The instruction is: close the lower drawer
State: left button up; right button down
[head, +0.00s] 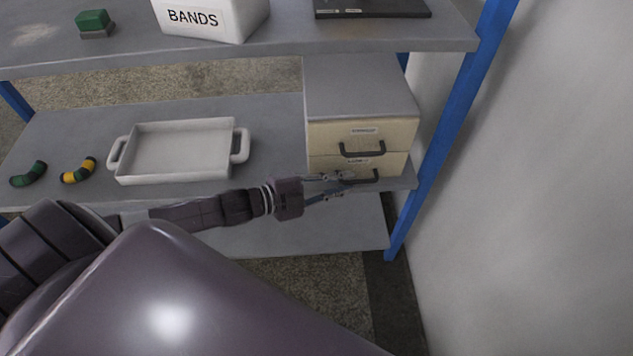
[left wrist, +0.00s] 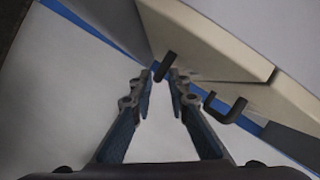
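The drawer unit (head: 361,88) is grey with two cream fronts and stands on the middle shelf. The lower drawer (head: 397,163) has a dark handle (head: 376,176). The upper drawer (head: 325,134) is above it. In the head view the fronts look nearly flush; I cannot tell how far the lower one stands out. My left gripper (head: 343,185) is open, with its fingers in front of the lower drawer and covering part of its handle. In the left wrist view a dark handle end (left wrist: 165,67) shows near the fingertips (left wrist: 162,76); contact is unclear. My right gripper is not in view.
A white tray (head: 121,170) and two curved hose pieces (head: 78,170) are left of the drawers. The upper shelf (head: 289,43) holds a BANDS box (head: 214,19). A blue post (head: 440,140) and a pale wall (head: 530,180) are close on the right.

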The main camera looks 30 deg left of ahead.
pick_arm(q)
jog(key=shift+v, duration=4.35)
